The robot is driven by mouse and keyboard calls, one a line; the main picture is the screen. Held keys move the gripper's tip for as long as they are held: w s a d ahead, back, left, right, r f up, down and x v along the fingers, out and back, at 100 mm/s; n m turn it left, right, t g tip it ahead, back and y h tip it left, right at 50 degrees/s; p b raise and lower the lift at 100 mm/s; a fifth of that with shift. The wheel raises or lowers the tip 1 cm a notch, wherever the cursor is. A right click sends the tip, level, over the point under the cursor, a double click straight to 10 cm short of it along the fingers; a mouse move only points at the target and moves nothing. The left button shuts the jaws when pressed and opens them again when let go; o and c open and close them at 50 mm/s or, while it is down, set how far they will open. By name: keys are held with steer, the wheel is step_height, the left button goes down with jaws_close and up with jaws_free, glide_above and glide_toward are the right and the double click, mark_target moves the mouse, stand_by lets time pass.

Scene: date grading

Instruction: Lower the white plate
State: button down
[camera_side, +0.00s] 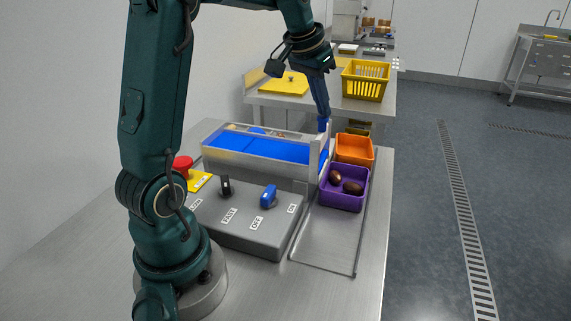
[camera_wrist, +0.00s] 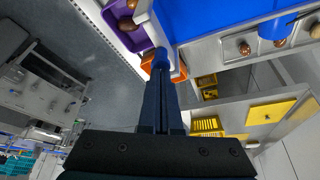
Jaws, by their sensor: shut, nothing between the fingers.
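The white plate (camera_side: 314,164) stands upright across the right end of the blue conveyor belt (camera_side: 264,149), on the side facing the bins. It also shows in the wrist view, by the fingertips (camera_wrist: 181,72). My gripper (camera_side: 323,124) points down with its blue fingertips together at the top of the plate's far end. In the wrist view my gripper (camera_wrist: 162,60) is shut with nothing between the fingers. The tips look close to the plate; I cannot tell whether they touch it.
A purple bin (camera_side: 343,204) with two dates and an orange bin (camera_side: 355,149) stand right of the plate. A yellow basket (camera_side: 365,81) stands on the rear table.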

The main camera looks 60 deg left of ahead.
steer(key=shift+f, duration=1.05)
steer(key=shift+r, duration=3.5)
